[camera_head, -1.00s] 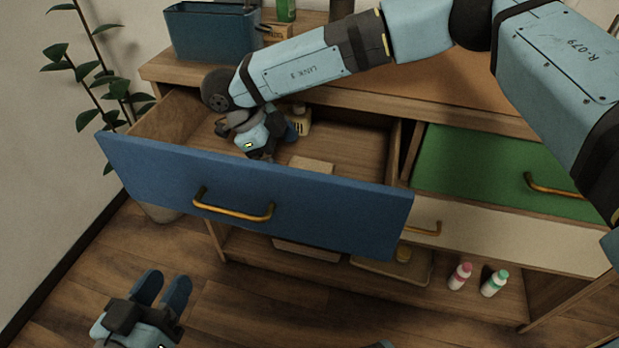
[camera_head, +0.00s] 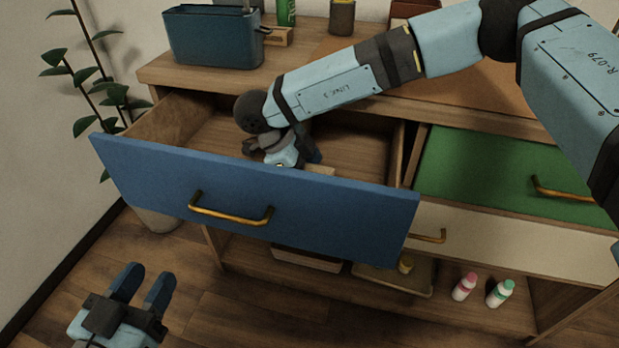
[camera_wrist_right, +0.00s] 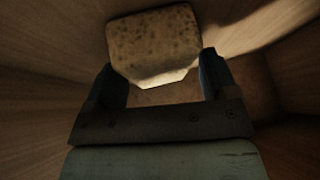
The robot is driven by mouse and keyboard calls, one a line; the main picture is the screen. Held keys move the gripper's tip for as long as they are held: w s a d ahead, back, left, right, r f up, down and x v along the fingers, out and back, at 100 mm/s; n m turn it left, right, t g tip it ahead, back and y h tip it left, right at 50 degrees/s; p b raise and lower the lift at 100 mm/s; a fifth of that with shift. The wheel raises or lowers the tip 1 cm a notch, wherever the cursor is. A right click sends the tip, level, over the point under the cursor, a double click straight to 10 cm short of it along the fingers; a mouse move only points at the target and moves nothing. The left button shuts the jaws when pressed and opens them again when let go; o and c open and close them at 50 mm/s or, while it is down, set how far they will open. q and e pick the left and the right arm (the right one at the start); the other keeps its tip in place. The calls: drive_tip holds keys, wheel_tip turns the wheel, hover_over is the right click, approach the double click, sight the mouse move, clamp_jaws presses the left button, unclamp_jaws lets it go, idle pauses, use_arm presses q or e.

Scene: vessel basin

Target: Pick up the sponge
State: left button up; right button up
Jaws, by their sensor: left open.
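The sponge (camera_wrist_right: 155,42), a pale tan block with dark speckles, shows in the right wrist view at the fingertips of my right gripper (camera_wrist_right: 160,75). One dark finger stands at each side of it. I cannot tell whether the fingers press on it. In the head view my right gripper (camera_head: 287,150) is low inside the open blue-fronted drawer (camera_head: 255,190), its fingers mostly hidden. I cannot pick out the sponge for sure there. My left gripper (camera_head: 145,281) is open and empty over the floor, at the lower left, in front of the drawer.
A pale block (camera_head: 320,170) lies in the drawer close behind its front. The drawer walls surround my right gripper. A blue bin (camera_head: 212,38) stands on the cabinet top. Two bottles (camera_head: 465,287) stand on the lower shelf.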

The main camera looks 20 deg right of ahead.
drive_tip(key=c, duration=0.6)
